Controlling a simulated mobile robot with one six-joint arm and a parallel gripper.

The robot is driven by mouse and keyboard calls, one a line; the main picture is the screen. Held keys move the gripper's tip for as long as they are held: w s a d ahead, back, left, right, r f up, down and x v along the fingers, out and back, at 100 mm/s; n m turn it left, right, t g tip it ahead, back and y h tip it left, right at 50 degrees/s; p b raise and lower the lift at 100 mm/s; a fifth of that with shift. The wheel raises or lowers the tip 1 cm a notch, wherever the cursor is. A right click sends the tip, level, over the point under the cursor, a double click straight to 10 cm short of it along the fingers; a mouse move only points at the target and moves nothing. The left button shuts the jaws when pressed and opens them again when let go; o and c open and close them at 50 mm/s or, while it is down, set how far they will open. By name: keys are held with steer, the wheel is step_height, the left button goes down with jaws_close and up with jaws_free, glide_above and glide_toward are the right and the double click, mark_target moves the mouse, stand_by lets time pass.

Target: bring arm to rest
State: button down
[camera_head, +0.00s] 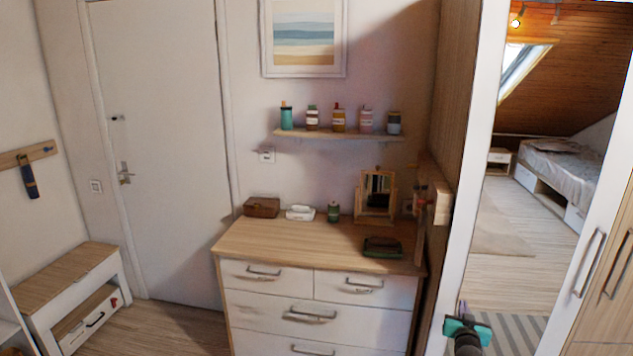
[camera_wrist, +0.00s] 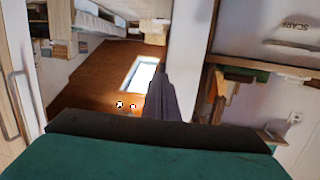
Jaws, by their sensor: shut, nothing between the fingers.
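My gripper (camera_head: 462,308) shows low in the head view, right of the dresser, in front of the tall pane or opening. Its teal and dark body sits just below the fingers. In the wrist view my gripper (camera_wrist: 165,82) shows as dark fingers pressed together, pointing up the picture from the teal body. The fingers are shut and empty. Most of my arm is out of the picture.
A wooden-topped dresser (camera_head: 300,243) carries a box, a jar, a small mirror and a dark green item (camera_head: 382,247). A white-framed pane or opening (camera_head: 470,200) shows a bed (camera_head: 565,165). A bench (camera_head: 65,270) stands left. Some floor (camera_head: 170,325) is clear.

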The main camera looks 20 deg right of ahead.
steer(key=w+a+f+n+g+y+b, duration=0.1)
steer(key=w+a+f+n+g+y, duration=0.15)
steer(key=a+f, duration=1.05)
steer(key=w+a+f+n+g+y, duration=0.1)
steer(key=w+a+f+y, duration=0.15)
steer(key=a+f, duration=1.1)
steer(key=s+a+f+n+g+y, duration=0.1)
steer(key=s+a+f+g, duration=0.1)
steer(key=s+a+f, duration=0.35)
steer(key=s+a+f+n+g+y, duration=0.1)
steer(key=s+a+f+g, duration=0.2)
steer(key=s+a, duration=0.55)
steer(key=s+a+f+n+g+y, duration=0.1)
steer(key=s+a+f+g+y, duration=0.1)
steer(key=s+a+f, duration=0.5)
steer(key=s+a+r+n+g, duration=0.1)
steer(key=s+a+r+g, duration=0.1)
steer(key=s, duration=0.6)
steer(key=s+a+r+n+g+y, duration=0.1)
steer(key=s+a+g, duration=0.3)
steer(key=s+g, duration=0.2)
steer(key=s, duration=0.2)
steer(key=shift+s+r+b, duration=0.35)
steer(key=shift+b, duration=0.05)
